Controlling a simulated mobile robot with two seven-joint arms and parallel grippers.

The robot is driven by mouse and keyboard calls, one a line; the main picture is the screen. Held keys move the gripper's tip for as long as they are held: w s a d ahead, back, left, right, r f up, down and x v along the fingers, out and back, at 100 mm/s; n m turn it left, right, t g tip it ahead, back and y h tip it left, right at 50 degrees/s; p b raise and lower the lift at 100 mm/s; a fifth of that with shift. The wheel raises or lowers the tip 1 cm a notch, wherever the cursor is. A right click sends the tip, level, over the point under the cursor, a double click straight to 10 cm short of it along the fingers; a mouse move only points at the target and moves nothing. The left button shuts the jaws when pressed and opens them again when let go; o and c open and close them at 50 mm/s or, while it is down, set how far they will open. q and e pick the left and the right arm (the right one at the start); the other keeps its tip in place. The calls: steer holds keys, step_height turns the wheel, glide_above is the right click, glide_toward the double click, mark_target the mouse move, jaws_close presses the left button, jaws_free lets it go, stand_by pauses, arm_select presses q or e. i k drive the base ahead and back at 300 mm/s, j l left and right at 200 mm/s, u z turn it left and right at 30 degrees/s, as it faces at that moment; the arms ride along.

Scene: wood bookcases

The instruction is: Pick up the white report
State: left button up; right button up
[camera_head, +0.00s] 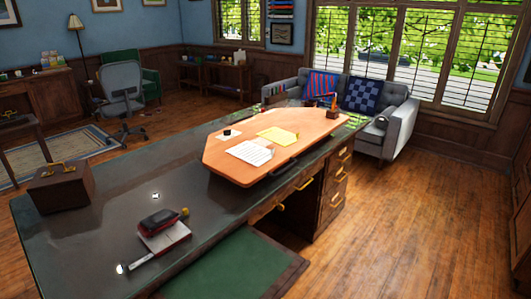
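A white sheet with lines of dark print (250,152), which looks like the report, lies flat on an orange-brown board (225,170) on the dark desk. A yellow sheet (277,135) lies just behind it to the right, and a small white piece with a dark object on it (228,134) lies behind it to the left. Nothing visible covers the white sheet. Neither of my grippers is in view.
The dark desk (110,220) has a brown box (62,187) at its left end and a dark red object (163,219) near its front. Open wood floor (400,220) lies right of the desk. A grey sofa (396,130) and an office chair (122,90) stand beyond.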

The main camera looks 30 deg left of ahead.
mark_target(257, 155)
steer(key=i+z, duration=0.1)
steer(key=i, duration=2.5)
steer(key=i+l+u, duration=0.1)
steer(key=i+u, duration=0.25)
steer(key=i+l+u, duration=0.2)
steer(key=i+u, duration=0.15)
steer(key=i, duration=0.15)
steer(key=u, duration=1.5)
